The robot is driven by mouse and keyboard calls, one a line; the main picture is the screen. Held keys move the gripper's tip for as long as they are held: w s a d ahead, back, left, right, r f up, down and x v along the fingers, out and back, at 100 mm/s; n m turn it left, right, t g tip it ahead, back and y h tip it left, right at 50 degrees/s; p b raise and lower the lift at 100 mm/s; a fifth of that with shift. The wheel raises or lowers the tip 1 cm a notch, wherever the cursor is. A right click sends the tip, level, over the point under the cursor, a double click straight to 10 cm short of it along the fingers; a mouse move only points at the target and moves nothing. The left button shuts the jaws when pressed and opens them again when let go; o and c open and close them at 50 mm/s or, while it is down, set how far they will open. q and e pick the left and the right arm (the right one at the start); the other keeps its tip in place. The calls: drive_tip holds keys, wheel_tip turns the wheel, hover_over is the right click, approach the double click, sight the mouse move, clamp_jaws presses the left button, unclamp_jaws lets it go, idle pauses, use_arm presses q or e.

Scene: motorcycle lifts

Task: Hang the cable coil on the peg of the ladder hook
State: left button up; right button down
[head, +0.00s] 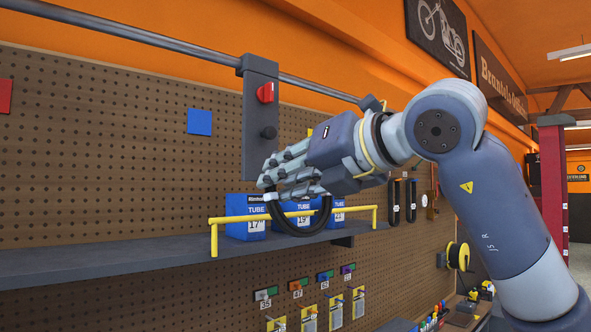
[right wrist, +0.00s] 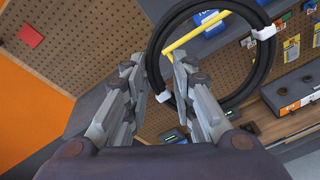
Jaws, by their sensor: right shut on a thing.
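The black cable coil (head: 325,218) hangs below my right gripper (head: 268,180) in the head view, with its lower part in front of the blue tube boxes. In the right wrist view the coil (right wrist: 257,88) is a round ring with white bands, and the fingers of my right gripper (right wrist: 158,75) are closed on its near left side. The ladder hook (head: 257,165) is a dark grey plate hanging from the rail. Its dark peg (head: 268,132) sticks out just above my fingertips. Part of the plate's lower end is hidden by the fingers. My left gripper is not in view.
A red knob (head: 265,92) sits on the plate above the peg. A grey shelf (head: 130,258) with a yellow guard rail (head: 290,216) and blue tube boxes (head: 244,228) runs below. The pegboard (head: 110,150) is behind. The left side of the wall is mostly clear.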

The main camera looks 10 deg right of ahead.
drive_tip(key=shift+w+a+r, duration=0.1)
drive_tip(key=shift+w+a, duration=0.15)
drive_tip(key=shift+w, duration=0.15)
drive_tip(key=shift+w+p, duration=0.1)
drive_tip(key=shift+p, duration=0.25)
drive_tip(key=shift+r+p+x, duration=0.2)
drive_tip(key=shift+p+x, duration=0.4)
drive_tip(key=shift+x, duration=0.45)
drive_tip(key=shift+w+a+f, duration=0.1)
drive_tip(key=shift+w+a, duration=0.1)
drive_tip(key=shift+a, duration=0.05)
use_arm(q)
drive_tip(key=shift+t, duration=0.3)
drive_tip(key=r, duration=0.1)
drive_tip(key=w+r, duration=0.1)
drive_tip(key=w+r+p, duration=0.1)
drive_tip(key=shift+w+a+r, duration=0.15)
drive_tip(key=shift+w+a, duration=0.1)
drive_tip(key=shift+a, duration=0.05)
use_arm(e)
drive_tip(key=x, duration=0.3)
drive_tip(key=shift+w+a+f, duration=0.15)
drive_tip(key=shift+w+f, duration=0.1)
drive_tip(key=shift+w, duration=0.05)
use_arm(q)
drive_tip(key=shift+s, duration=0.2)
